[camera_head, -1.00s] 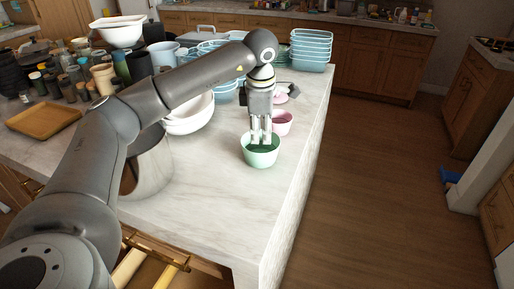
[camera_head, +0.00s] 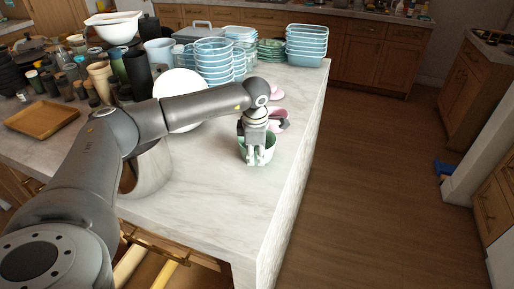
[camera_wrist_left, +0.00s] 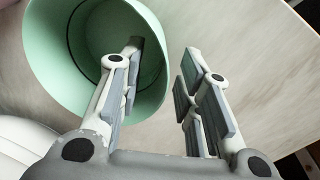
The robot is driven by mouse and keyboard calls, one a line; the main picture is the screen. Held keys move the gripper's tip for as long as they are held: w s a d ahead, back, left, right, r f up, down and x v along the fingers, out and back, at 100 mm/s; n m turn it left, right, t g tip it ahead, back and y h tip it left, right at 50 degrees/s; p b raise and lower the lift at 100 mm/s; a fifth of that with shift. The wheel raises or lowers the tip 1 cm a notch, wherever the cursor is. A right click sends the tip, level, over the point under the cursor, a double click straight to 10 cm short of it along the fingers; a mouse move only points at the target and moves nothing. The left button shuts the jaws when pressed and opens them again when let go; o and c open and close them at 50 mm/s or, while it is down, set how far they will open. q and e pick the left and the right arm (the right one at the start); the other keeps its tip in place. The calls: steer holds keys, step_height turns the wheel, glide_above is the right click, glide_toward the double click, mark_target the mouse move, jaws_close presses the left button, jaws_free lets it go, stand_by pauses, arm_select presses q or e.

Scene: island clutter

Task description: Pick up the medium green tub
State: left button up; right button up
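The medium green tub (camera_head: 270,150) stands on the island's marble top near its right edge, partly hidden behind my left gripper (camera_head: 254,161). In the left wrist view the tub (camera_wrist_left: 60,60) shows its open mouth at the upper left. My left gripper (camera_wrist_left: 165,85) is open there. One finger reaches inside the tub and the other is outside, with the tub's wall in the gap between them. I cannot tell whether either finger touches the wall. My right gripper is not in view.
Pink tubs (camera_head: 277,92) lie just behind the green tub. A white bowl (camera_head: 180,88) is behind my left arm. Stacked blue tubs (camera_head: 307,45) stand at the back. The marble top (camera_head: 205,205) in front is clear, and the floor (camera_head: 375,190) right of the island is free.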

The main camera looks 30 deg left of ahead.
arm_select(q)
jaws_close()
steer(key=shift+r, duration=0.1)
